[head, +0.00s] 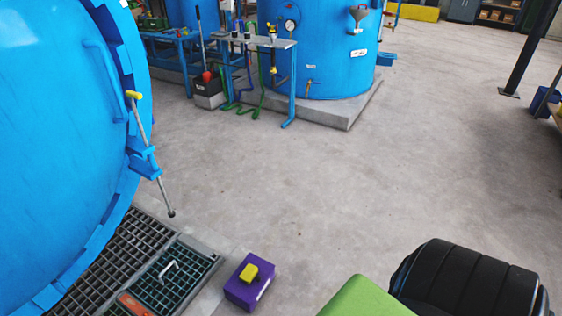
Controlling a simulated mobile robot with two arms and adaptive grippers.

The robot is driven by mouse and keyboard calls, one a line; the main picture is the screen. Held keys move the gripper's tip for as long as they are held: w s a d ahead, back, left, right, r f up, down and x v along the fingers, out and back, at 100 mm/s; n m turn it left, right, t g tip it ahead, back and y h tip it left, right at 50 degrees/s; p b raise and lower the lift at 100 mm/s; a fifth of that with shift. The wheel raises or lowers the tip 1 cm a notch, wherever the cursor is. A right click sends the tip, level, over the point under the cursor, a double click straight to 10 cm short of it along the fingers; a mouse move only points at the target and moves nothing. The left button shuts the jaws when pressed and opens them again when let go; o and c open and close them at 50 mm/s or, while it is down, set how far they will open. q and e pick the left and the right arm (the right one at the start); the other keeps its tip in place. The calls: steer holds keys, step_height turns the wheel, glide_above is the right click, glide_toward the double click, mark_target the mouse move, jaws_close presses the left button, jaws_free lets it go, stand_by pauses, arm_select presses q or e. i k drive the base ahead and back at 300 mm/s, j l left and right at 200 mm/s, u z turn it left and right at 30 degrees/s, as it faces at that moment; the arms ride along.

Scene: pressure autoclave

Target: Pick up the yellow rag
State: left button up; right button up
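A small yellow block-like piece (250,273) lies on top of a purple box (247,293) on the floor at the bottom centre-left. It is the loose yellow item nearest me, but I cannot tell from its look whether it is the rag. The purple box stands just right of the floor grating. Neither of my grippers is in view.
A big blue autoclave door (60,130) fills the left, with a yellow-ended metal lever (150,150) at its edge. Floor grating (115,260) lies below it. A green surface (365,298) and black padded seat-like object (465,285) stand at bottom right. The middle floor is clear.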

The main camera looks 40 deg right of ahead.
mark_target(248, 275)
steer(key=z, duration=1.05)
steer(key=u, duration=1.5)
steer(key=z, duration=1.5)
